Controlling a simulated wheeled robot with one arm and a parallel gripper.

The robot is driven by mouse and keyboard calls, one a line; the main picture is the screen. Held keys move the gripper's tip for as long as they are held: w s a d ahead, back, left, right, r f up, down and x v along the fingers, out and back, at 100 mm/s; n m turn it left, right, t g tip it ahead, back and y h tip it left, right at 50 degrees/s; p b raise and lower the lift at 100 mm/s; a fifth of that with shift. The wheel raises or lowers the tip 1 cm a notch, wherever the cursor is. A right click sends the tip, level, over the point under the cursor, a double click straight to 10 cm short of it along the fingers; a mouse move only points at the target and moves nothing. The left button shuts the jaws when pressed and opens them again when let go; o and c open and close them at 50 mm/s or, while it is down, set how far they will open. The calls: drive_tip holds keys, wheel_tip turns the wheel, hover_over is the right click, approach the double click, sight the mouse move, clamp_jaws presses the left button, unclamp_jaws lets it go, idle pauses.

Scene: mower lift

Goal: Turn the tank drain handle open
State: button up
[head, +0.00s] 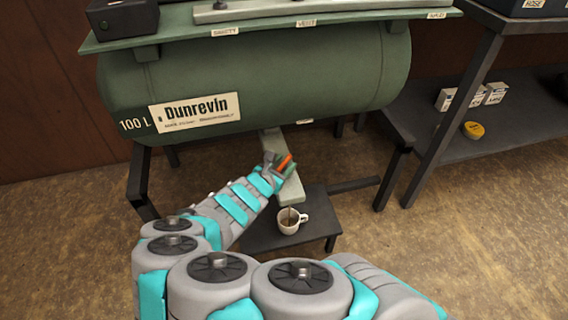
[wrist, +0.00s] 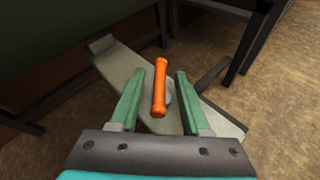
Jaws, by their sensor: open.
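The green tank (head: 290,75) with the "Dunrevin" label lies across the upper part of the head view on a dark stand. A pale grey-green drain part (head: 291,190) hangs down below it. The orange drain handle (wrist: 160,88) is a short bar on this part; in the wrist view it points nearly straight up and down the picture. It also shows in the head view (head: 285,162). My gripper (wrist: 155,92) is open, with one green finger on each side of the handle. I see gaps between the fingers and the handle. My gripper partly hides the handle in the head view.
A white mug (head: 291,221) with dark contents stands on a low dark stool (head: 262,233) under the drain part. Dark stand legs (head: 139,180) flank the space. A shelf (head: 480,140) at right holds small boxes and a yellow item (head: 473,130).

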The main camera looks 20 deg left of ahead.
sight(281, 166)
drive_tip(key=p+v, duration=0.4)
drive_tip(key=v, duration=0.2)
drive_tip(key=shift+s+a+r, duration=0.15)
drive_tip(key=shift+s+r, duration=0.1)
drive_tip(key=shift+s, duration=0.05)
drive_tip(key=shift+s+p, duration=0.4)
drive_tip(key=shift+s, duration=0.15)
